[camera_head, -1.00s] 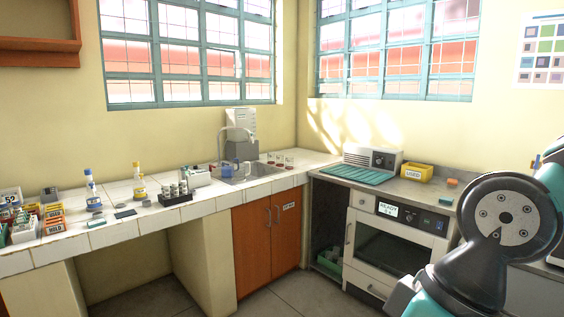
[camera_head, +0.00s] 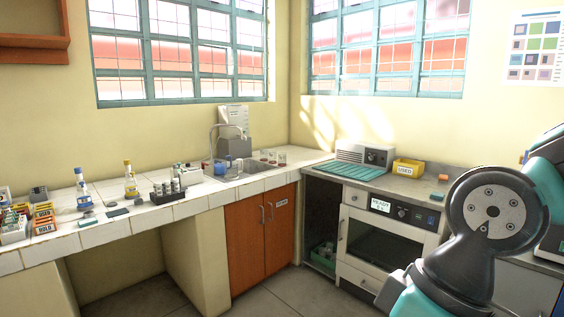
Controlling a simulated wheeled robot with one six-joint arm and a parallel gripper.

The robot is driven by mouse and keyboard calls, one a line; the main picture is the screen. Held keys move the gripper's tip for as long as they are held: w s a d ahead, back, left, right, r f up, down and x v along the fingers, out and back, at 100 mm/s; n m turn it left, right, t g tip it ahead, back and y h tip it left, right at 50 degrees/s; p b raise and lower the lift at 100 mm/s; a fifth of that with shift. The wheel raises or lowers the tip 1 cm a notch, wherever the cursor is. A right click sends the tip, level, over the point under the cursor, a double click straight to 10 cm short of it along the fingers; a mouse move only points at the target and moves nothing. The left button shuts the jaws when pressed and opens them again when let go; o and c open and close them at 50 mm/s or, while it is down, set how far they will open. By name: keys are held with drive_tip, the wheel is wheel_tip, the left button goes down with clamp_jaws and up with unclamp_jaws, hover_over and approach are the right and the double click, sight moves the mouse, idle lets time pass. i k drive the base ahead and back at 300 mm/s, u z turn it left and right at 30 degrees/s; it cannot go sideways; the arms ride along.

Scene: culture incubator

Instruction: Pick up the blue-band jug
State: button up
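A small jug with a blue patch (camera_head: 220,167) stands at the sink on the tiled counter, below the tap. It looks like the blue-band jug, but it is too small to be certain. A pale clear vessel (camera_head: 239,166) is just right of it. My gripper is out of view. Only my arm's dark and teal joints show at the lower right, far from the sink.
The tiled counter (camera_head: 110,231) holds a blue-marked bottle (camera_head: 83,191), a yellow-marked bottle (camera_head: 130,182) and a dark vial rack (camera_head: 168,193). Right of the corner are a grey-green device (camera_head: 362,160), a yellow bin (camera_head: 407,168) and an oven-like unit (camera_head: 385,243). Floor is open in front.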

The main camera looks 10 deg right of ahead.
sight(217, 160)
drive_tip(key=z, duration=0.15)
drive_tip(key=i, duration=0.4)
drive_tip(key=z, duration=0.65)
drive_tip(key=i, duration=2.85)
drive_tip(key=u, duration=1.25)
drive_tip(key=i, duration=1.05)
drive_tip(key=u, duration=0.8)
drive_tip(key=i, duration=0.55)
drive_tip(key=z, duration=0.05)
